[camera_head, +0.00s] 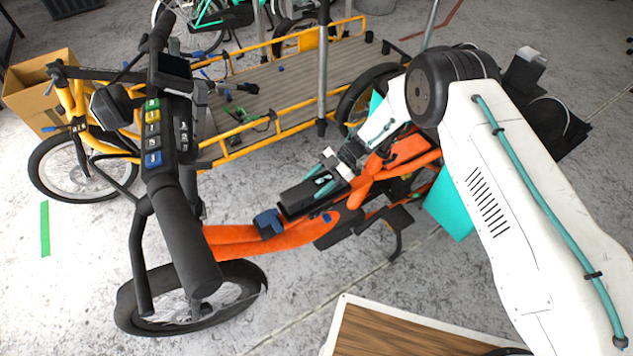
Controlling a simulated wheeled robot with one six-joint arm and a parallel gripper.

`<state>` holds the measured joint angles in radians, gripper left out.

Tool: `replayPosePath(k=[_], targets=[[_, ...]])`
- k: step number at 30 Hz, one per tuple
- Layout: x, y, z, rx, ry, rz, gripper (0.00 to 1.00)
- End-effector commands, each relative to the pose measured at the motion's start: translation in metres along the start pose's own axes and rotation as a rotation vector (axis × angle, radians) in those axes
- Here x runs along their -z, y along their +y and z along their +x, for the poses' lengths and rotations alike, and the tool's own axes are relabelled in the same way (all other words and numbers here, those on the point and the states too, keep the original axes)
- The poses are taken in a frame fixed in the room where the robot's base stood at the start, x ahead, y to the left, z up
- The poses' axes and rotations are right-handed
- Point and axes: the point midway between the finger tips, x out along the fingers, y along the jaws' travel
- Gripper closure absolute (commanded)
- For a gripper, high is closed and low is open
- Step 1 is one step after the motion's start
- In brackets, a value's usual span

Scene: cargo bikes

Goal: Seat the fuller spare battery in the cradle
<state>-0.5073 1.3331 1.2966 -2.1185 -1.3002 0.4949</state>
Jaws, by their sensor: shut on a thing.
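An orange cargo bike (240,240) stands in the middle of the view, its front wheel at the lower left. My gripper (322,184) reaches in from the right and is shut on a long black battery (298,200) above the bike's orange frame tube. The battery lies roughly along the tube. A dark blue block (268,223) sits on the tube at the battery's lower left end. The cradle is mostly hidden beneath the battery, and I cannot tell whether the battery is seated or just above it. Its charge marking cannot be read.
The bike's handlebar (190,235) with a keypad and display rises at the left. A yellow cargo bike (250,100) with a long grey deck stands behind. A cardboard box (35,95) is at the far left. A wooden board (400,335) is at the bottom.

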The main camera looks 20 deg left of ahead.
Motion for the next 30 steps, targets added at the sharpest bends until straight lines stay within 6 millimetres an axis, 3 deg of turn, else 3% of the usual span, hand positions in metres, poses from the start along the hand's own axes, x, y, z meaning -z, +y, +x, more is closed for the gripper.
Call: replayPosePath(k=[27, 28, 30], targets=[[-0.015, 0.001, 0.009, -0.001, 0.001, -0.001, 1.00], [-0.015, 0.001, 0.009, -0.001, 0.001, -0.002, 0.43], [-0.015, 0.001, 0.009, -0.001, 0.001, -0.002, 0.23]])
